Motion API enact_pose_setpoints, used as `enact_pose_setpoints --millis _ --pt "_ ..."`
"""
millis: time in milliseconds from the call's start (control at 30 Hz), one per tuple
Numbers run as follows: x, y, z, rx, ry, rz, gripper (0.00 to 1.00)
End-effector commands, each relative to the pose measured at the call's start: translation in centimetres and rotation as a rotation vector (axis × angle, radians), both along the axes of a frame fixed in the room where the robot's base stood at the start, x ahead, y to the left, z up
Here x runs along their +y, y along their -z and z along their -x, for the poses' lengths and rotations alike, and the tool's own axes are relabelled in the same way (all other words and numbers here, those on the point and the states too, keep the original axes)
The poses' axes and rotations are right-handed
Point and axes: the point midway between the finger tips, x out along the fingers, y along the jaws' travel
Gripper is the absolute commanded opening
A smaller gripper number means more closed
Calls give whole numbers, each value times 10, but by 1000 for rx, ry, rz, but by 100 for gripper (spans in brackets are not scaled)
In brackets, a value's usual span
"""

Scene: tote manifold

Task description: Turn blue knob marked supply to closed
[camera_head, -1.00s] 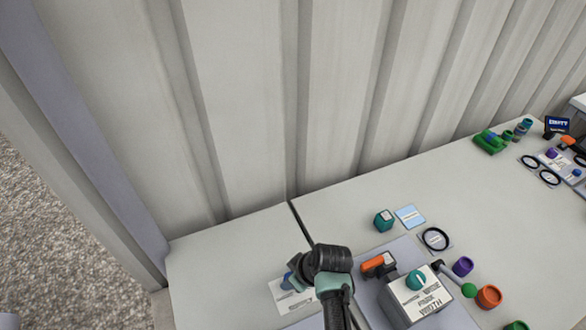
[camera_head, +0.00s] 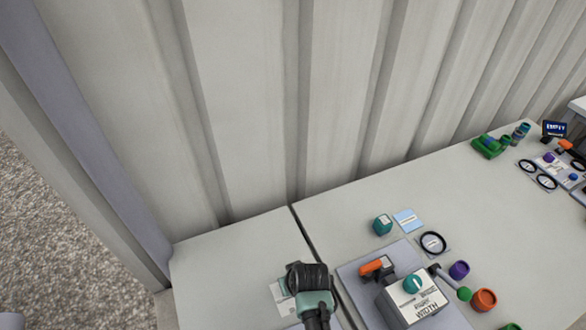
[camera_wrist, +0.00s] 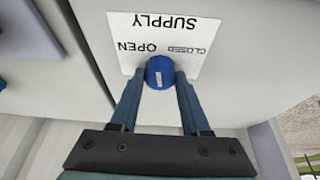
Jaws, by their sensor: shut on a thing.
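The blue knob (camera_wrist: 160,72) sits at the edge of a white plate (camera_wrist: 190,32) in the wrist view. The plate reads SUPPLY, OPEN and CLOSED, upside down in this view, with OPEN to the left and CLOSED to the right. A small white mark shows on the knob; I cannot tell which word it points to. My gripper (camera_wrist: 159,80) is shut on the knob, one finger on each side. In the head view the plate (camera_head: 281,297) shows partly, left of my wrist, and my wrist hides the knob and fingertips.
Right of my arm, a white box with a teal knob (camera_head: 413,284) and an orange-handled part (camera_head: 376,266) stand on a grey panel. A teal block (camera_head: 382,224) and a black ring (camera_head: 433,243) lie behind. A corrugated wall (camera_head: 250,120) backs the table; its back left is clear.

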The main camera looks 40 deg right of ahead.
Motion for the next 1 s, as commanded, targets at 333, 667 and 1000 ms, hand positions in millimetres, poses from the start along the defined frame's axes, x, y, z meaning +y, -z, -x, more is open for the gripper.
enact_pose_setpoints --millis 333,667,1000 --pt "3 0 -2 1 322 1 0" --pt "3 0 -3 0 587 0 0" --pt "4 0 -3 -1 734 -1 0"
